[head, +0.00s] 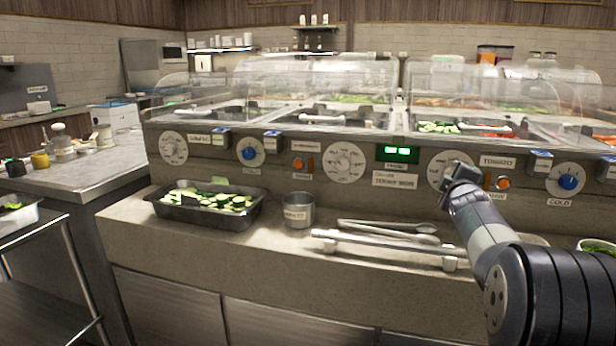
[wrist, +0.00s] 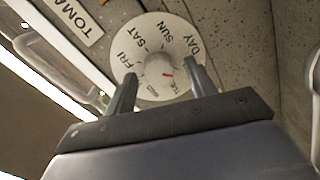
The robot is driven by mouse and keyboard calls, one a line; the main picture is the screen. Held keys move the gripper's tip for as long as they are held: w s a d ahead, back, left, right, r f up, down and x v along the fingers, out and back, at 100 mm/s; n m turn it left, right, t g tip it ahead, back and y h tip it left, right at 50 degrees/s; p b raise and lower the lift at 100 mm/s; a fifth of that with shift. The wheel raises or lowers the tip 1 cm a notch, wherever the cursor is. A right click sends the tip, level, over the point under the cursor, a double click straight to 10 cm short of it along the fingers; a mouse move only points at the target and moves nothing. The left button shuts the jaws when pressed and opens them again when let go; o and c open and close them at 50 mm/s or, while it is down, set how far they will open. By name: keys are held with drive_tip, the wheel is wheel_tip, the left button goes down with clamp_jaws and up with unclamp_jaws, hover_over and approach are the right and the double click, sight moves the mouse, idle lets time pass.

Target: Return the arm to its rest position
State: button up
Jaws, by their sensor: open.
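My gripper (wrist: 158,92) is open in the wrist view, its two fingers on either side of a round white day dial (wrist: 150,35). The dial has a grey knob in its centre and a small red mark. I cannot tell whether the fingers touch the knob. In the head view my gripper (head: 462,178) is at the end of my arm on the right, in front of a panel dial (head: 436,166). It holds nothing that I can see.
The counter (head: 200,290) below bears a black tray of sliced cucumber (head: 190,222), a metal cup (head: 299,209) and tongs (head: 385,227). A bar handle (head: 380,244) runs along the counter. The salad bar's clear covers (head: 320,75) rise behind the panel.

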drive_tip(key=m+p, duration=0.8)
drive_tip(key=p, duration=0.1)
drive_tip(key=m+p, duration=0.8)
drive_tip(key=p, duration=0.1)
drive_tip(key=shift+s+t+y, duration=0.1)
drive_tip(key=shift+t+y, duration=0.3)
drive_tip(key=shift+s+d, duration=0.1)
drive_tip(key=shift+s, duration=0.05)
